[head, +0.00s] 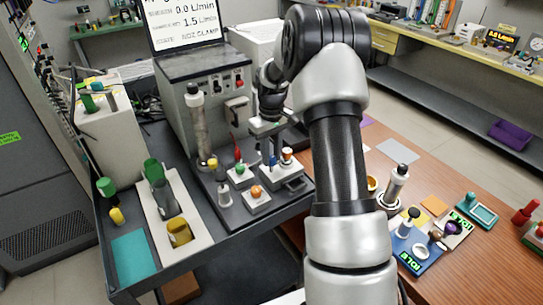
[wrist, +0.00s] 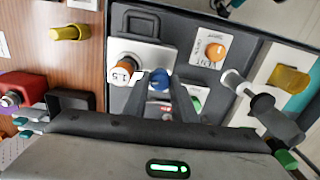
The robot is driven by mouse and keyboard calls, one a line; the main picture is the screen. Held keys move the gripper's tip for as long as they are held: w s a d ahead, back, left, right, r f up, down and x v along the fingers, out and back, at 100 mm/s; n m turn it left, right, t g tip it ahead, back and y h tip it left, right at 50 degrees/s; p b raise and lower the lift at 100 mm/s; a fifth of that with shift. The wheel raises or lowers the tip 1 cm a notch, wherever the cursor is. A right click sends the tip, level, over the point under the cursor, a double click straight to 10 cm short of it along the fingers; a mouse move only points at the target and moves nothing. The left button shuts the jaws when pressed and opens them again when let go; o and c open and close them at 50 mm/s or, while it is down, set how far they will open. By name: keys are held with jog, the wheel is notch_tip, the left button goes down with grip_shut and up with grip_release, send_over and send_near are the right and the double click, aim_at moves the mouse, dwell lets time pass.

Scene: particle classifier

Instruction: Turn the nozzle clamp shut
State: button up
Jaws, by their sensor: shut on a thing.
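My gripper (wrist: 160,84) points down at the control panel, and its fingers are closed on a small blue knob (wrist: 160,74). No label on this knob is readable, and it appears to be the nozzle clamp. In the head view my gripper (head: 268,140) is over the panel's right side, partly hiding the knob. The screen (head: 185,20) reads 0.0 L/min and 1.5 L/min, with a line ending in "NOZ CLAMP".
Beside the blue knob is an orange-and-white dial (wrist: 125,72) marked 1.5. A vent knob (wrist: 214,51) is on the other side. A green knob (head: 240,169) is near too. A grey tube (head: 197,120) rises behind.

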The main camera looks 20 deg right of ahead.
aim_at(271, 158)
jog(key=shift+m, duration=1)
jog(key=o, duration=1)
jog(key=shift+o, duration=0.2)
jog(key=shift+r, duration=0.1)
notch_tip(271, 158, up, 17)
jog(key=shift+r, duration=0.15)
